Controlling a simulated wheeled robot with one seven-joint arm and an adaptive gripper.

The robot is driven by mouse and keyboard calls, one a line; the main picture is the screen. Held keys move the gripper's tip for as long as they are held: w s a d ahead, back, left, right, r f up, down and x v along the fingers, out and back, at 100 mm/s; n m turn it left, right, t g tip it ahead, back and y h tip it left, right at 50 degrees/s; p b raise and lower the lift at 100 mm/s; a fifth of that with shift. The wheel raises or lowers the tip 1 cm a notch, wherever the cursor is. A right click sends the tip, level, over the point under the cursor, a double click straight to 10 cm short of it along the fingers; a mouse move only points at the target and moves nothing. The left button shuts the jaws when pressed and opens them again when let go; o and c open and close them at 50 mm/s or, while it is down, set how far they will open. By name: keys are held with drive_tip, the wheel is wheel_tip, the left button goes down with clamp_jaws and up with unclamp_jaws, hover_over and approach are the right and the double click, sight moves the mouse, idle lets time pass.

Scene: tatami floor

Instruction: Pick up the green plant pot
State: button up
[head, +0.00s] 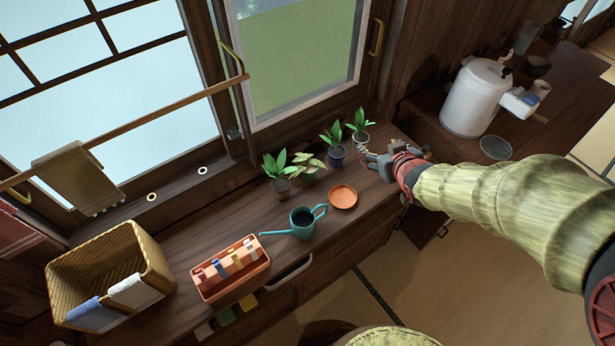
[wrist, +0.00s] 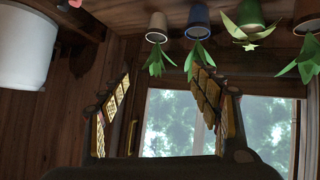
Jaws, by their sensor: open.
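The green plant pot (head: 307,181) stands on the wooden counter with a leafy plant in it, second from the left in a row of potted plants. In the wrist view, which is upside down, the green pot (wrist: 250,13) is at the top, right of centre. My gripper (head: 366,154) is at the right end of the row, close to the white pot (head: 360,139) and the blue pot (head: 337,156). In the wrist view its fingers (wrist: 163,95) are apart with nothing between them. The green pot lies well to the left of my gripper in the head view.
A brown pot (head: 281,184) stands left of the green pot. An orange saucer (head: 343,197), a teal watering can (head: 303,223), an orange box (head: 232,277) and a wicker basket (head: 70,270) are on the counter. A white canister (head: 475,98) is at right. The window is behind the plants.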

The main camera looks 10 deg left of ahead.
sight(314, 171)
drive_tip(key=s+a+f+n+y, duration=0.1)
drive_tip(key=a+f+y, duration=0.1)
drive_tip(key=a+f, duration=0.2)
drive_tip(key=s+a+f+n+g+y+b, duration=0.1)
drive_tip(key=a+f+y, duration=0.1)
drive_tip(key=a+f, duration=0.3)
drive_tip(key=s+a+f+n+y+b, duration=0.1)
drive_tip(key=a+f+y, duration=0.1)
drive_tip(key=a+f, duration=0.3)
drive_tip(key=shift+s+a+g, duration=0.2)
drive_tip(key=shift+a+g, duration=0.1)
drive_tip(key=shift+a, duration=0.05)
drive_tip(key=b+x, duration=0.3)
drive_tip(key=x, duration=0.4)
drive_tip(key=shift+w+a+f, duration=0.15)
drive_tip(key=shift+w, duration=0.1)
drive_tip(key=c, duration=0.3)
drive_tip(key=c, duration=1)
drive_tip(key=shift+c, duration=0.4)
